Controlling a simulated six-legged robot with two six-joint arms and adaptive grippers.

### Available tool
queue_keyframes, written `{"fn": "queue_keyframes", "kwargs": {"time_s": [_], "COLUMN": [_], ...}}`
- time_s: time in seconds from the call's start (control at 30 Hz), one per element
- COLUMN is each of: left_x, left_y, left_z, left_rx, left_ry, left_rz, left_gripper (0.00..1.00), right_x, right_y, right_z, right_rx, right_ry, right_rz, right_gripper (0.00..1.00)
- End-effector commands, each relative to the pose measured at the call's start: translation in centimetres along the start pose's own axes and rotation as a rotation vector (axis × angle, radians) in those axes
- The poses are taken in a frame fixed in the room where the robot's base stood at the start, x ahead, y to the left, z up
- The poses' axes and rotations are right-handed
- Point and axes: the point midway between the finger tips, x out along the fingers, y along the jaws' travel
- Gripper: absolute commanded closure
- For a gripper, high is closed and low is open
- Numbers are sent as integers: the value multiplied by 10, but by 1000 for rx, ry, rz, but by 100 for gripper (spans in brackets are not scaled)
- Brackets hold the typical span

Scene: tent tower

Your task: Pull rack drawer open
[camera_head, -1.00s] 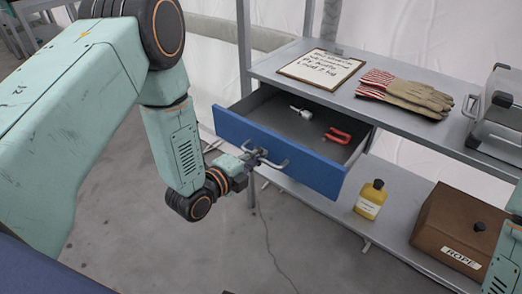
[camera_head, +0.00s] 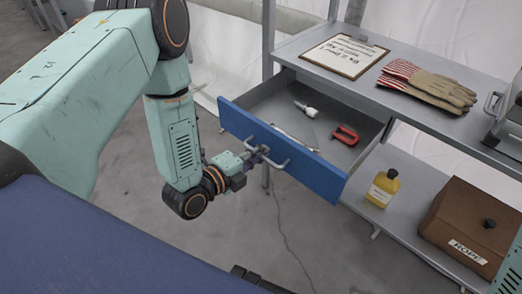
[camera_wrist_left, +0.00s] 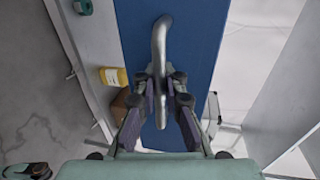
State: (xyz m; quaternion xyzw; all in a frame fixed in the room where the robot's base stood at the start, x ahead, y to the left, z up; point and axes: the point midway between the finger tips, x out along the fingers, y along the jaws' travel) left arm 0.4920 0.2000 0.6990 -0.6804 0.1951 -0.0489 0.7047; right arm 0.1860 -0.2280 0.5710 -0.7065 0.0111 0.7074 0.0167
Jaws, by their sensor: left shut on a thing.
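The blue-fronted rack drawer (camera_head: 315,174) stands open in the head view, pulled out from under the rack's top shelf. Inside it lie a white-tipped tool (camera_head: 306,109), a red clamp-like piece (camera_head: 345,135) and a thin grey tool. My left gripper (camera_head: 258,155) is at the drawer's metal handle (camera_head: 272,163). In the left wrist view, the fingers of my left gripper (camera_wrist_left: 160,88) are shut on the handle (camera_wrist_left: 160,40), one on each side, in front of the blue drawer front (camera_wrist_left: 203,30). My right gripper is not in view; only a bit of arm shows at the right edge.
The top shelf (camera_head: 395,92) holds a framed note (camera_head: 343,55) and striped work gloves (camera_head: 428,84). On the lower shelf stand a yellow bottle (camera_head: 383,188) and a brown box (camera_head: 470,225) marked ROPE. Bare concrete floor (camera_head: 240,215) lies before the drawer.

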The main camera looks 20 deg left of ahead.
Motion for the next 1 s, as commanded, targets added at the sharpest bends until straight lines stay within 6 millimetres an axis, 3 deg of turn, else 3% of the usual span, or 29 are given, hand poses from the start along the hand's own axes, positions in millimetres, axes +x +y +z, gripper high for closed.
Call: {"fn": "queue_keyframes", "kwargs": {"time_s": [0.1,0.13,0.23,0.57,1.0], "left_x": [0,0,0,-2,-63], "left_y": [-4,-4,-3,-1,0], "left_z": [2,2,2,1,2], "left_rx": [1,1,0,-1,-6], "left_ry": [-6,-6,-6,-3,-8], "left_rz": [-11,-11,-10,-3,-3], "left_gripper": [100,90,82,81,81], "right_x": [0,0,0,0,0], "right_y": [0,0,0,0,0], "right_z": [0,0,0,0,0], "right_rx": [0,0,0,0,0], "right_ry": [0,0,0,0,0], "right_rz": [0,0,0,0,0], "right_gripper": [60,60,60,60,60]}}
